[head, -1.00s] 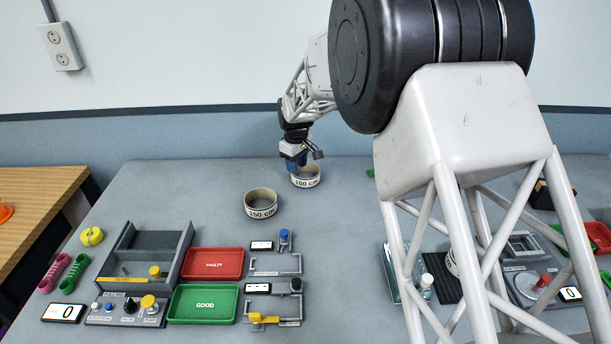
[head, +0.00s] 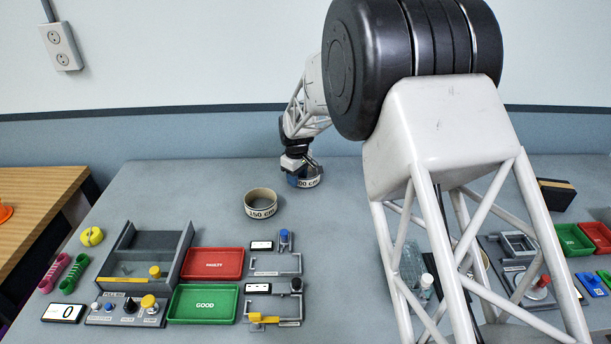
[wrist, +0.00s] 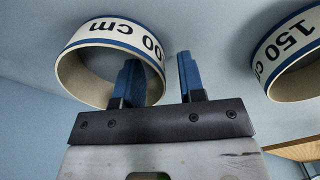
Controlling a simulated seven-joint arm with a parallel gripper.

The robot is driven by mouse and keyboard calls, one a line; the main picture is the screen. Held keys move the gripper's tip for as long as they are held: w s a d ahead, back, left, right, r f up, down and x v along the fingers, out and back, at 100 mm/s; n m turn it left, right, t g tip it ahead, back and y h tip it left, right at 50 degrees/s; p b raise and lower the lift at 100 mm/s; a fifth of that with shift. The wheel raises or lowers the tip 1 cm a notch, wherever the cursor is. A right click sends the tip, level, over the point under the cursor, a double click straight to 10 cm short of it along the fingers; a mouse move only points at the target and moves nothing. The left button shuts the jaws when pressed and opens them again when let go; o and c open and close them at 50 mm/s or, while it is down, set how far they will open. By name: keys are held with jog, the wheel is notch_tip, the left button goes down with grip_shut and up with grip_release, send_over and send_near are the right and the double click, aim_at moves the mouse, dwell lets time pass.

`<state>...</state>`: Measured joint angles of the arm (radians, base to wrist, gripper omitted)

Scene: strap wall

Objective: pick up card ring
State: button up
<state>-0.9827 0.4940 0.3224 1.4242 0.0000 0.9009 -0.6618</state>
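A cream card ring with a blue edge, marked 100 cm, (head: 311,184) stands on the table at the back, partly hidden by my gripper (head: 298,175). In the wrist view the same ring (wrist: 88,38) is at the upper left. My gripper (wrist: 160,60) has its two blue fingers apart, on either side of the ring's near wall: the left one overlaps the ring's opening and the right one is outside. Contact with the wall cannot be told. A second card ring, marked 150 cm, (head: 261,204) stands apart, nearer the front; it shows at the right in the wrist view (wrist: 292,50).
A red tray (head: 213,277) and green tray (head: 187,316) lie at front left, beside a grey bin (head: 172,275) and small latch fixtures (head: 285,262). Pink and green straps lie far left, near a yellow ring (head: 91,236). The table left of the rings is clear.

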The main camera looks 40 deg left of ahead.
jog(key=shift+f, duration=0.25)
jog(key=shift+c, duration=0.4)
grip_shut()
